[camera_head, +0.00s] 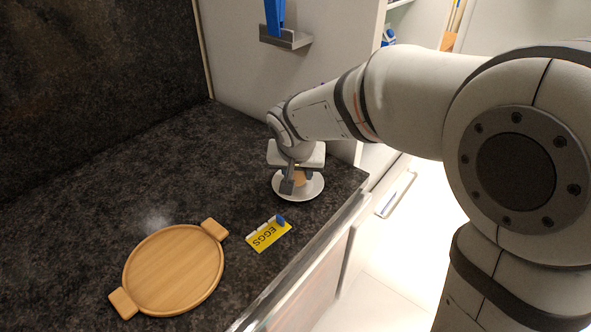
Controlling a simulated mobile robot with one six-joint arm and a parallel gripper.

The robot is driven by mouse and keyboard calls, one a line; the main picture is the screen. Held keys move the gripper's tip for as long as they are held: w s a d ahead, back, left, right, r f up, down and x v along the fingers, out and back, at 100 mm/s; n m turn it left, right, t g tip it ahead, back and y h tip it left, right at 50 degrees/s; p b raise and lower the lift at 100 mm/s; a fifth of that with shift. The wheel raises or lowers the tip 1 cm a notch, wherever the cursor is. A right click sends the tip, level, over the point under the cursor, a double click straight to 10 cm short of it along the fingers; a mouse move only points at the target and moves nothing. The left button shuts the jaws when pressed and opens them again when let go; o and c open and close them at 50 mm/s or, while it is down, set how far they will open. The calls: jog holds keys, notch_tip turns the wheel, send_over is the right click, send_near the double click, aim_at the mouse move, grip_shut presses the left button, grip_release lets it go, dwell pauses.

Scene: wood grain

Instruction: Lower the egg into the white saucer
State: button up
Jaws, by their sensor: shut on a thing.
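The white saucer (313,190) stands on the dark counter near its right corner. My gripper (298,182) points down over the saucer. It is shut on the egg (299,178), a small tan shape between the fingers. The fingers and the gripper body hide much of the egg and the back of the saucer. I cannot tell whether the egg touches the saucer.
A round wooden tray (174,268) with two handles lies at the front left of the counter. A yellow card reading EGGS (268,235) lies between tray and saucer. A grey wall bracket (286,38) holds a blue object (274,15). The counter's left part is clear.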

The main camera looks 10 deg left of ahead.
jog(key=shift+f+b, duration=0.45)
jog(key=shift+f, duration=0.1)
jog(key=o, duration=1.1)
jog(key=shift+r, duration=0.1)
jog(key=v, duration=0.8)
jog(key=s+d+p, duration=0.2)
jog(key=s+d, duration=0.3)
jog(key=d, duration=0.2)
jog(key=s+d+g+p, duration=0.1)
jog(key=s+d+p, duration=0.1)
jog(key=s+d, duration=0.3)
jog(key=s+d+g+p, duration=0.1)
jog(key=s+d, duration=0.4)
jog(key=d, duration=0.6)
jog(key=shift+s+m+p, duration=0.1)
jog(key=shift+m+p, duration=0.2)
jog(key=shift+p, duration=0.2)
